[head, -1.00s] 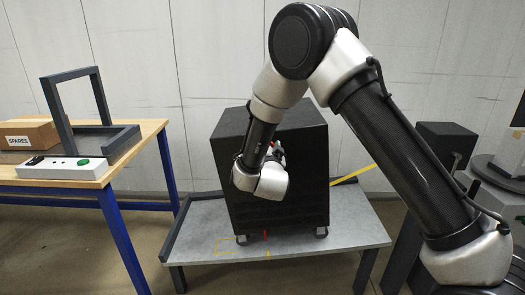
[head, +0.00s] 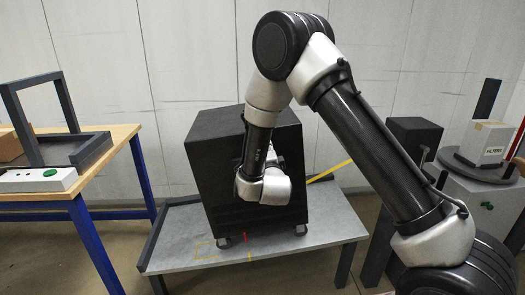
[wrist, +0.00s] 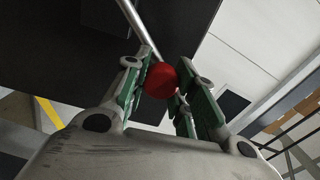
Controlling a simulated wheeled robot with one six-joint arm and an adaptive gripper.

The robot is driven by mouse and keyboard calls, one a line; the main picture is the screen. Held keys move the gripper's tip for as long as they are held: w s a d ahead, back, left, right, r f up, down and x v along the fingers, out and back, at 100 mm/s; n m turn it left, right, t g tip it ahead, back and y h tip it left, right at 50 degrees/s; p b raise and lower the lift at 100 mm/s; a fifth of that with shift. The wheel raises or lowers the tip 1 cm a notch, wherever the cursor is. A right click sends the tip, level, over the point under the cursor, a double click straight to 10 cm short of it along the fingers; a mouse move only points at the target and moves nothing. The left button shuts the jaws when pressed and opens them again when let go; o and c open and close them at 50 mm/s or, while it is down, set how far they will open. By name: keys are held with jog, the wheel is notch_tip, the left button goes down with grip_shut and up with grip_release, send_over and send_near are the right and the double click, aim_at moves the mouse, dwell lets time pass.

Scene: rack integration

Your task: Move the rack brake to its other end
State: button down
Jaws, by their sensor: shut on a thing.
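The rack (head: 225,170) is a tall black cabinet standing upright on a low grey table. In the wrist view the brake shows as a round red knob (wrist: 161,81), with a thin silver rod (wrist: 138,25) close behind it, against the rack's dark face (wrist: 75,60). My gripper (wrist: 170,85) is shut on the red knob, its green-padded fingers on either side. In the head view my wrist is in front of the rack's face and hides the knob and the fingertips.
The grey table (head: 330,225) has a raised dark edge at its left and yellow and red marks. A wooden bench (head: 115,150) with a grey frame and a white strip stands left. A box marked FILTERS (head: 492,143) is at right.

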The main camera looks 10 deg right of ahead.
jog(key=shift+d+f, duration=0.15)
dwell(0.3)
jog(key=c, duration=1.1)
grip_release()
jog(key=shift+s, duration=0.1)
jog(key=s, duration=1.2)
jog(key=shift+a, duration=0.2)
